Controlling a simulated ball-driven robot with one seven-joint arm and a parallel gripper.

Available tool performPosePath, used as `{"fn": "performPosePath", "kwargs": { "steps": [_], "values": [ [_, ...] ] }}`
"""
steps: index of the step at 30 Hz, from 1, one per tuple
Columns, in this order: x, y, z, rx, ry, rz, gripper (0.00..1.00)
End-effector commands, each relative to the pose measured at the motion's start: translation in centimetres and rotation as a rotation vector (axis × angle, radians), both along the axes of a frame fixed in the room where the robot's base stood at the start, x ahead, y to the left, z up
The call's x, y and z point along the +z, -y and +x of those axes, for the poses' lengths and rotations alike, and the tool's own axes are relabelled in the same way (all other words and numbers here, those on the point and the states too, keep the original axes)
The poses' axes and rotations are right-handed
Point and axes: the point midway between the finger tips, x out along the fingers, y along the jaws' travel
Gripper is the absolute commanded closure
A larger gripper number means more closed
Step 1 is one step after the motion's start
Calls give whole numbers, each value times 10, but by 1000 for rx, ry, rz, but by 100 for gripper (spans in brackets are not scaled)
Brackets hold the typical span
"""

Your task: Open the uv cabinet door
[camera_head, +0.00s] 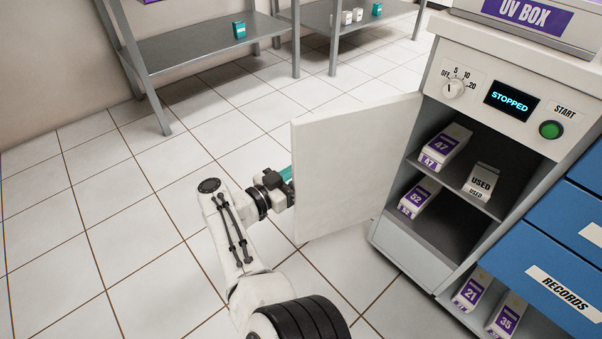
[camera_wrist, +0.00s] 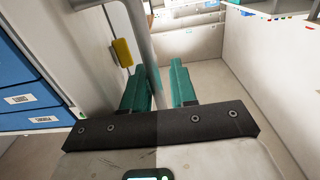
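The UV cabinet (camera_head: 435,252) is on the right in the head view. Its white door (camera_head: 350,165) stands swung wide open to the left, showing the shelves inside. My gripper (camera_head: 287,175) is at the door's free left edge, with its teal fingers partly hidden behind the panel. In the wrist view, the teal fingers of my gripper (camera_wrist: 161,84) are apart. A grey bar (camera_wrist: 143,35), apparently the door handle, passes between them, closer to the left finger. A gap shows beside the right finger, and firm contact cannot be made out.
The cabinet holds purple-and-white boxes (camera_head: 446,147) and a box marked USED (camera_head: 481,182). The display (camera_head: 511,101) reads STOPPED, beside a green start button (camera_head: 550,130). Blue drawers (camera_head: 545,260) are at right. Metal shelving (camera_head: 195,43) stands behind. Tiled floor left of the door is clear.

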Motion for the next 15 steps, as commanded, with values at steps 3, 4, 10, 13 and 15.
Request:
{"fn": "performPosePath", "kwargs": {
  "steps": [3, 4, 10, 13, 15],
  "values": [
    [3, -2, 2, 7, 7, 0, 67],
    [3, -2, 2, 7, 7, 0, 67],
    [3, -2, 1, 5, 6, 0, 67],
    [3, -6, -1, 6, 6, 0, 67],
    [3, -13, -6, 8, 5, 0, 67]
  ]
}}
